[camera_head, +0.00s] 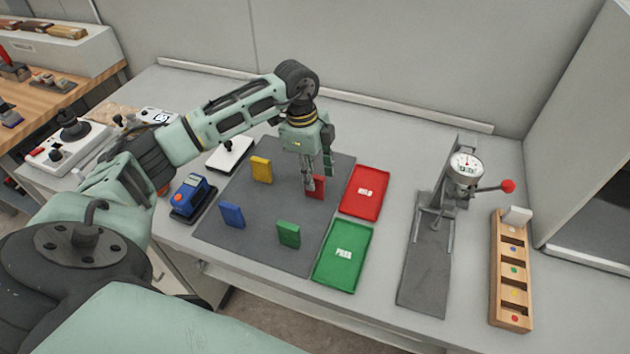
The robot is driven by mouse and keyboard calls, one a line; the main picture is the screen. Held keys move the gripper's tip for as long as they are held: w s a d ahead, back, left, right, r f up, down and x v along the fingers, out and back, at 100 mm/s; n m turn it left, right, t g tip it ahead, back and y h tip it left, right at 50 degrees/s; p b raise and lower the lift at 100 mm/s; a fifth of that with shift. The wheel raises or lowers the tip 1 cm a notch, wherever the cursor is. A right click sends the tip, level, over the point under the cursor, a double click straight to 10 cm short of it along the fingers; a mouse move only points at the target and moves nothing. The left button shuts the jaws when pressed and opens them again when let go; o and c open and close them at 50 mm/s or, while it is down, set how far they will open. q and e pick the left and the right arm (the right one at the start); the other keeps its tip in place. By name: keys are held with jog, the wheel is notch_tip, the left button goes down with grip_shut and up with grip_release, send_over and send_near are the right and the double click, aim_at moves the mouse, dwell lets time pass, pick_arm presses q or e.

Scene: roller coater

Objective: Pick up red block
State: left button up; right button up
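The red block (319,188) stands on the dark grey mat (262,222), close to the left edge of the red tray. My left gripper (309,187) points down right at the red block, and its fingers cover the block's left part. The fingers look close together, but I cannot tell whether they are around the block, touching it or just beside it. My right gripper is not in view.
Yellow (261,169), blue (232,215) and green (288,234) blocks stand on the mat. Right of it lie a red tray (376,179) and a green tray (356,236). A dial gauge stand (427,260) and a wooden rack (496,270) are farther right. A blue device (191,197) is left.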

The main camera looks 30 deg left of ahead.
pick_arm(q)
jog(key=shift+d+f, duration=0.15)
jog(key=shift+f, duration=0.6)
jog(key=shift+c, duration=0.4)
grip_shut()
jog(key=shift+r, duration=0.1)
